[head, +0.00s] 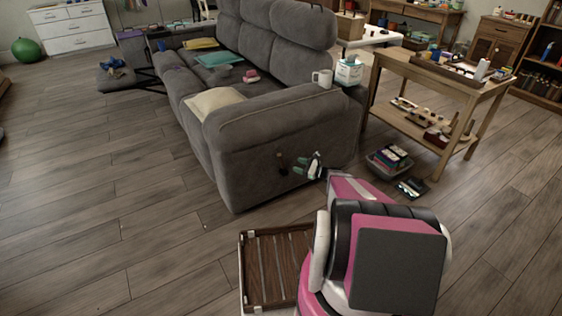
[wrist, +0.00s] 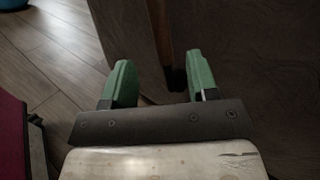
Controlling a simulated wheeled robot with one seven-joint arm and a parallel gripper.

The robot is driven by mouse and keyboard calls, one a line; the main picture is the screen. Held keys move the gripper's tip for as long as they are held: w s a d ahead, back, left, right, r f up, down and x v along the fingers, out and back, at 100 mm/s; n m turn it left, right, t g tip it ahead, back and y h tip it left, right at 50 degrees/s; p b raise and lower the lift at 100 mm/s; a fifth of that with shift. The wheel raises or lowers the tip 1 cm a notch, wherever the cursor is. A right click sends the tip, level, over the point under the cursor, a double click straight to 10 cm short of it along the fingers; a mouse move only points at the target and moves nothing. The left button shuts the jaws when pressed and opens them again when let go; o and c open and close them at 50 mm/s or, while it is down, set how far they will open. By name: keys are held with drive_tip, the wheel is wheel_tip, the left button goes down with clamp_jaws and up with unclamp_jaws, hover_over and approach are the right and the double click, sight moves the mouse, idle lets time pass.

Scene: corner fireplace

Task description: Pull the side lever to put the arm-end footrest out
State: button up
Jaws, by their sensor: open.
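The grey sofa (head: 240,150) stands with its near arm end facing me. A small side lever (head: 281,163), dark with a brownish part, is on the outer face of that arm. The front below the near seat looks flat, with no footrest standing out there. My gripper (head: 305,168) is just right of the lever in the head view, close to the arm's side. In the wrist view my gripper (wrist: 160,82) has its two green fingers apart. A dark piece shows between them, nearer the right finger; I cannot tell whether it touches.
A far footrest (head: 125,78) stands out at the sofa's other end. A wooden table (head: 450,85) with items is to the right. A bin of books (head: 390,160) sits on the floor near my arm. The floor left of the sofa is clear.

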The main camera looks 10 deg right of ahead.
sight(281, 160)
drive_tip(key=x, duration=1)
drive_tip(key=shift+a, duration=0.25)
drive_tip(key=shift+r, duration=0.1)
clamp_jaws()
